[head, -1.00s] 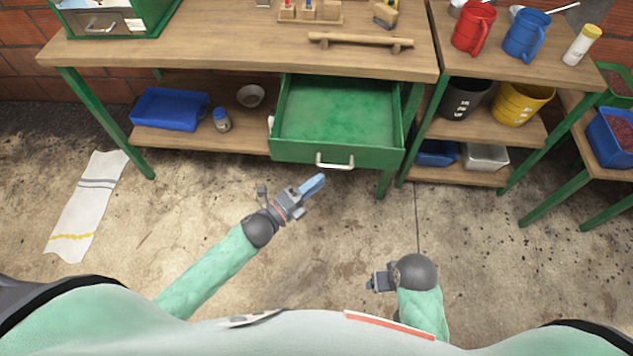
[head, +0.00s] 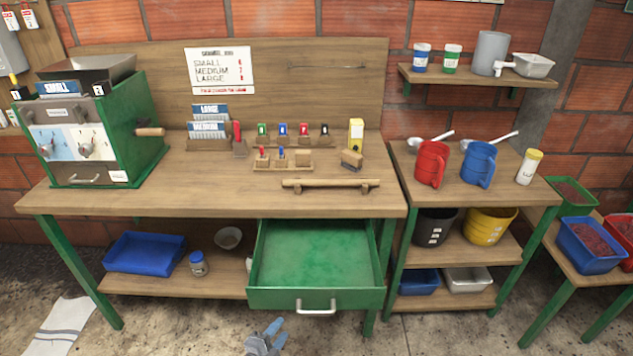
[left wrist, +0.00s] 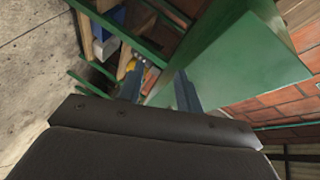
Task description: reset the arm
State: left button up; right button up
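My left gripper (head: 272,328) shows at the bottom edge of the head view, in front of and below the open green drawer (head: 316,299); most of its arm is out of frame. In the left wrist view my gripper (left wrist: 158,80) has its two fingers apart with nothing held between them. A large green surface (left wrist: 240,55) lies close beyond the fingers there, likely the drawer. My right gripper is outside both current views.
The drawer juts out from under the wooden workbench (head: 220,200) and looks empty. A shelf unit with red (head: 431,163) and blue mugs (head: 478,164) stands to the right. A white towel (head: 60,325) lies on the floor at left. Open floor lies in front.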

pick_arm(q)
jog(key=s+a+f+n+g+y, duration=0.3)
jog(key=s+a+n+g+y, duration=0.3)
jog(key=a+n, duration=0.45)
jog(key=s+d+f+n+g, duration=0.1)
jog(key=s+d+n+g, duration=0.1)
jog(key=s, duration=0.7)
jog(key=s+d+n+g, duration=0.3)
jog(key=s+n+g, duration=0.1)
jog(key=s, duration=0.5)
jog(key=shift+s+f+n, duration=0.35)
jog(key=shift+n, duration=0.1)
